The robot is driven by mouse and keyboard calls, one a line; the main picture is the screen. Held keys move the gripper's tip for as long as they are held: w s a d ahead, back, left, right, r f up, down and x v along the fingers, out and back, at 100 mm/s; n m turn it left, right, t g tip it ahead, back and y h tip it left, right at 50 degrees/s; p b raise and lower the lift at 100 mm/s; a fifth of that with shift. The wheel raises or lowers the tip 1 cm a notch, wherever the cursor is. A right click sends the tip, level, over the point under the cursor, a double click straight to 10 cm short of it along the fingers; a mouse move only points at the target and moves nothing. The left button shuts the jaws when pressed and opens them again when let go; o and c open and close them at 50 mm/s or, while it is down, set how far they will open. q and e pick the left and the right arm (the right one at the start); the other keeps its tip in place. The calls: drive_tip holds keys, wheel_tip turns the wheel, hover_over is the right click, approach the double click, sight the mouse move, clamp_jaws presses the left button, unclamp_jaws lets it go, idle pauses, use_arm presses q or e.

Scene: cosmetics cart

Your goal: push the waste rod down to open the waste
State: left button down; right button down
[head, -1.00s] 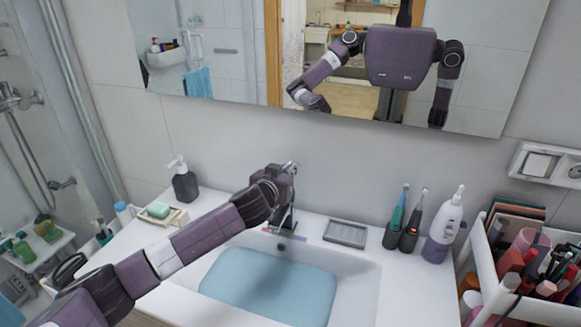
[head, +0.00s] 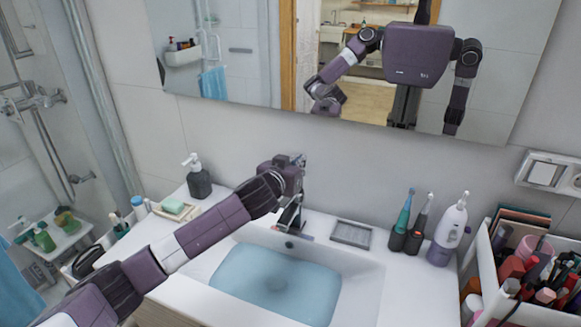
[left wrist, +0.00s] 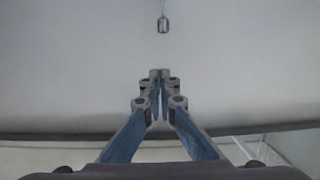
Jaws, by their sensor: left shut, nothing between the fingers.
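The sink basin (head: 352,281) holds blue water (head: 250,280), with a dim round patch at its bottom. The chrome faucet (head: 290,216) stands at the basin's back edge, its upper part hidden by my left gripper (head: 296,163). That gripper is above and over the faucet, close to the wall. In the left wrist view the left gripper (left wrist: 160,75) has its fingertips together with nothing between them. A small metal knob on a thin stem (left wrist: 163,25), possibly the waste rod, shows beyond the fingertips, apart from them in the picture. My right gripper is not directly in view.
A soap dispenser (head: 198,181) and soap dish (head: 175,210) stand left of the sink. A grey tray (head: 351,235), electric toothbrushes (head: 400,228) and a white oral irrigator (head: 447,232) stand right. A cosmetics organizer (head: 484,268) fills the right corner. A mirror (head: 240,55) hangs above.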

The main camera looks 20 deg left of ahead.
use_arm(q)
drive_tip(key=b+v, duration=0.2)
drive_tip(key=v, duration=0.5)
drive_tip(key=shift+s+a, duration=0.2)
drive_tip(key=shift+a, duration=0.1)
